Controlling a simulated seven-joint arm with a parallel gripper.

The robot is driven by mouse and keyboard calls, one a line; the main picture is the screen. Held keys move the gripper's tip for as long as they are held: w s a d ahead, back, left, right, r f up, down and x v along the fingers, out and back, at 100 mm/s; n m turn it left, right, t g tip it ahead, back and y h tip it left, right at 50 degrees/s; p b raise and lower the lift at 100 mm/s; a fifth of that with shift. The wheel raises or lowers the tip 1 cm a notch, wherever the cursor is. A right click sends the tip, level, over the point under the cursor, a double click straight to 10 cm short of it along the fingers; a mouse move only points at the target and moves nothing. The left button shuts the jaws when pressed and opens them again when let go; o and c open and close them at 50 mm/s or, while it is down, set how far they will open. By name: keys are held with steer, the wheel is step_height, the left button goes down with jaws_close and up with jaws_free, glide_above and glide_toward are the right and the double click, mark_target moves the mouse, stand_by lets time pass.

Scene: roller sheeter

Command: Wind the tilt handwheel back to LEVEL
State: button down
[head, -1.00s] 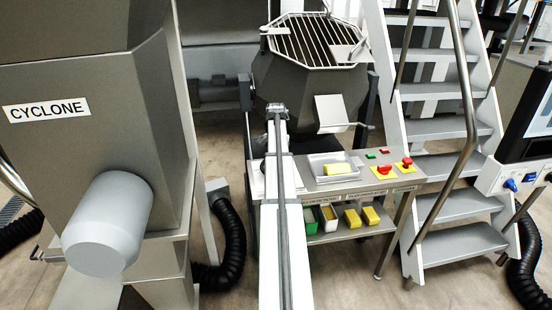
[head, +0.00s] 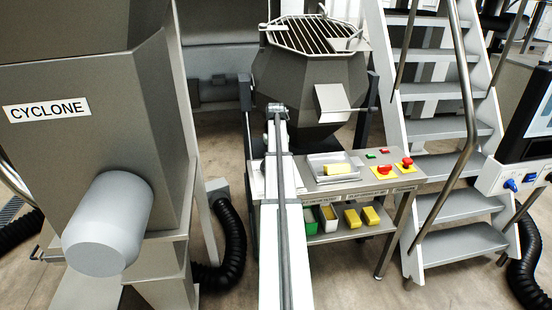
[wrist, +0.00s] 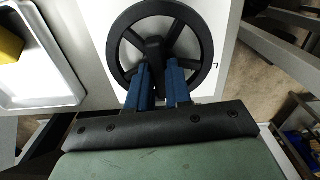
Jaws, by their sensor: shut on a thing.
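The black handwheel (wrist: 205,45) fills the upper middle of the wrist view, in front of a white plate (wrist: 228,20). My gripper (wrist: 158,72) has its two blue fingers shut on the wheel's black grip, near the middle of the wheel as seen here. The fingertips partly hide the grip and the wheel's lower rim. In the head view the handwheel and my gripper cannot be made out. The grey hopper (head: 290,85), with a bar grid on top and a spout box (head: 335,103) in front, stands behind the bench. No LEVEL mark is readable.
A stair (head: 460,170) stands right, the cyclone (head: 95,100) left. The tray also shows beside the wheel (wrist: 50,100).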

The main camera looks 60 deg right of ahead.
stand_by(0.3)
steer(key=c, duration=1)
jaws_free()
steer(key=shift+c, duration=0.2)
step_height(320, 180, up, 14)
steer(key=shift+o, duration=0.2)
steer(key=shift+f, duration=0.1)
